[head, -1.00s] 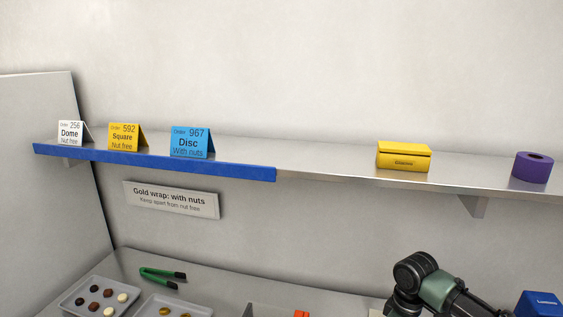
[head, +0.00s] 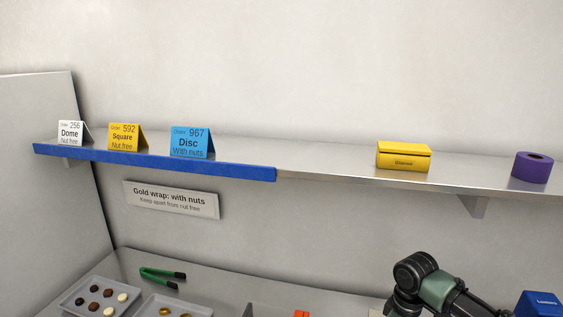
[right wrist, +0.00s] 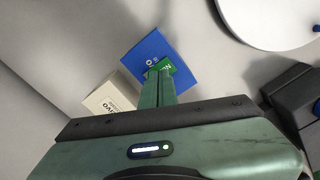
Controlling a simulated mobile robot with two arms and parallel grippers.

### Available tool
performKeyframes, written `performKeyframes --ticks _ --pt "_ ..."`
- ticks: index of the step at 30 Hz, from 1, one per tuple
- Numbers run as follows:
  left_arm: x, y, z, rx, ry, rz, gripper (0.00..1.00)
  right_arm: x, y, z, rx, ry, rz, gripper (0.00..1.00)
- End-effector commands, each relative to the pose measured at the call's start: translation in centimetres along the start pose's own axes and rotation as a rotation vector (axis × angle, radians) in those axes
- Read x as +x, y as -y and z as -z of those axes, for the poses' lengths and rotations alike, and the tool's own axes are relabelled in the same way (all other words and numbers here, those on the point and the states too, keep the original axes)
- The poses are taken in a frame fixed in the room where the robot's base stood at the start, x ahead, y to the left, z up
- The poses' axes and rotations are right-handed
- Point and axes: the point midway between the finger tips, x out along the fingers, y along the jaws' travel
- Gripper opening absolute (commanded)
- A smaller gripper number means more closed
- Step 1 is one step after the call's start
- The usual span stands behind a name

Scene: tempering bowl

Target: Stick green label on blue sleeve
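The blue sleeve (right wrist: 150,50) is in the right wrist view, just beyond my right fingertips. A blue box with white lettering (head: 540,304) shows at the lower right edge of the head view, partly cut off. My right gripper (right wrist: 158,74) has its fingers together on the green label (right wrist: 167,67). The label shows pale lettering and lies in front of the blue face. Whether it touches the sleeve I cannot tell; the fingers hide part of it. In the head view my right gripper is out of frame. My left gripper is in neither view.
A cream box (right wrist: 110,103) stands beside the blue sleeve. A round white object (right wrist: 275,18) is at the upper right. The shelf (head: 320,165) holds several cards, a yellow box (head: 403,158) and a purple roll (head: 532,168). Green tongs (head: 161,274) lie near the chocolate trays.

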Motion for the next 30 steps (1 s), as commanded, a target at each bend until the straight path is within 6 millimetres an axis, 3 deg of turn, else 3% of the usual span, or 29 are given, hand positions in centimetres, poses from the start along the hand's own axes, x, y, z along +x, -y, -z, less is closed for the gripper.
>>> performKeyframes --ticks 30 --pt "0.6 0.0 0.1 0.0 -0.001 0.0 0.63 1.5 0.0 0.0 0.0 0.0 0.001 0.0"
